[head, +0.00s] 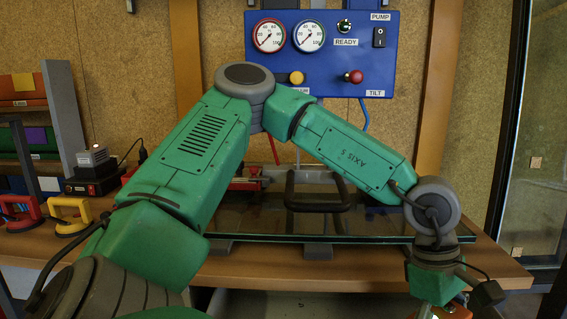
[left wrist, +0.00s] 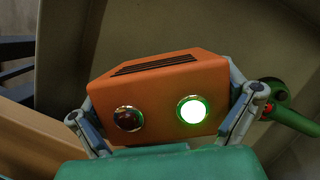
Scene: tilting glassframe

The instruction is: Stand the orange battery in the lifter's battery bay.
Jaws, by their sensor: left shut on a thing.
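The orange battery (left wrist: 160,85) shows large in the left wrist view, with dark slots on one face and two round lamps, one lit green and one dark. My left gripper (left wrist: 166,100) is shut on it, one finger on each side. In the head view my left gripper (head: 440,290) is at the lower right, past the bench's front edge and partly cut off by the frame. A black handle (head: 318,206) and red parts (head: 248,184), perhaps the lifter, are above the glass pane, partly hidden behind my arm. I cannot make out the battery bay. My right gripper is not in view.
The glass pane (head: 385,227) lies on the wooden bench (head: 505,270). A blue control panel (head: 375,75) is on the back wall. A black box with a lit lamp (head: 95,172), suction cups (head: 72,218) and a shelf rack stand at left. A green handle (left wrist: 292,120) is beside the right finger.

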